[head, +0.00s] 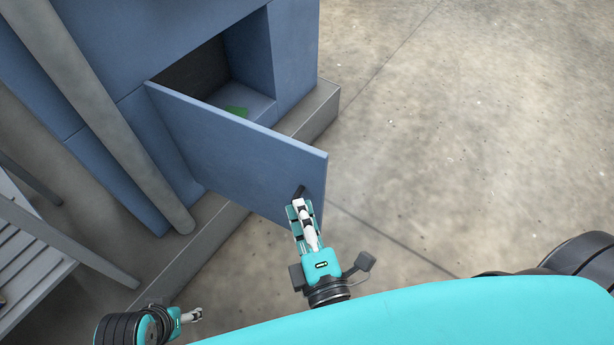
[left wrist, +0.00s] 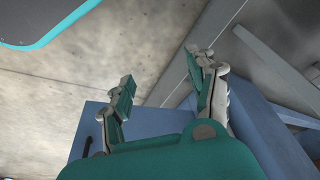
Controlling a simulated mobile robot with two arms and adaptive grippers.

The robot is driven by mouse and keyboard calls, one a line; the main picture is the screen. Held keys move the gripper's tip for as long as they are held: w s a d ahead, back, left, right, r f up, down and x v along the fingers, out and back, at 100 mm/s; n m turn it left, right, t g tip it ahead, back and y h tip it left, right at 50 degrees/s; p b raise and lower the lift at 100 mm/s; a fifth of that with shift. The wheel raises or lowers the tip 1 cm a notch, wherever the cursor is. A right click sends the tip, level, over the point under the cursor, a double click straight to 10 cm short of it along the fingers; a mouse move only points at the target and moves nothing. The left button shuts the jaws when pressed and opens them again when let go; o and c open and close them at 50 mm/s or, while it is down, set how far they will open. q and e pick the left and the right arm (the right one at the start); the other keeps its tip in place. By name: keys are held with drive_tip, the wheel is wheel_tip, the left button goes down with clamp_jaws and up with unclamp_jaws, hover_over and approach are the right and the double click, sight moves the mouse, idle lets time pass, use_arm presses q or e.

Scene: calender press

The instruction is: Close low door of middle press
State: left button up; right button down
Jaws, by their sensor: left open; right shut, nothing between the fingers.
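The blue low door (head: 235,145) of the press (head: 125,45) stands open in the head view, swung out from its left side. The dark compartment (head: 195,70) behind it shows, with a small green patch on its floor.
A grey plinth (head: 322,110) runs under the press. Grey posts (head: 115,110) and a slatted grey structure (head: 35,245) stand at the left. Bare concrete floor (head: 450,130) lies open on the right. Blue panels (left wrist: 270,135) show in the left wrist view.

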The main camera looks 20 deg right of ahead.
sight(299, 160)
use_arm(q)
drive_tip(key=shift+s+p+x, duration=0.2)
drive_tip(key=shift+p+x, duration=0.15)
drive_tip(key=shift+x, duration=1.05)
drive_tip(key=shift+s+p+x, duration=0.25)
drive_tip(key=shift+p+x, duration=0.05)
drive_tip(key=shift+x, duration=1.15)
use_arm(e)
drive_tip(key=shift+w+d, duration=0.45)
drive_tip(key=shift+w, duration=0.6)
drive_tip(key=shift+w+d, duration=0.5)
drive_tip(key=shift+w, duration=0.55)
drive_tip(key=shift+w+d, duration=0.45)
drive_tip(key=shift+w, duration=0.6)
use_arm(q)
drive_tip(key=shift+f, duration=0.1)
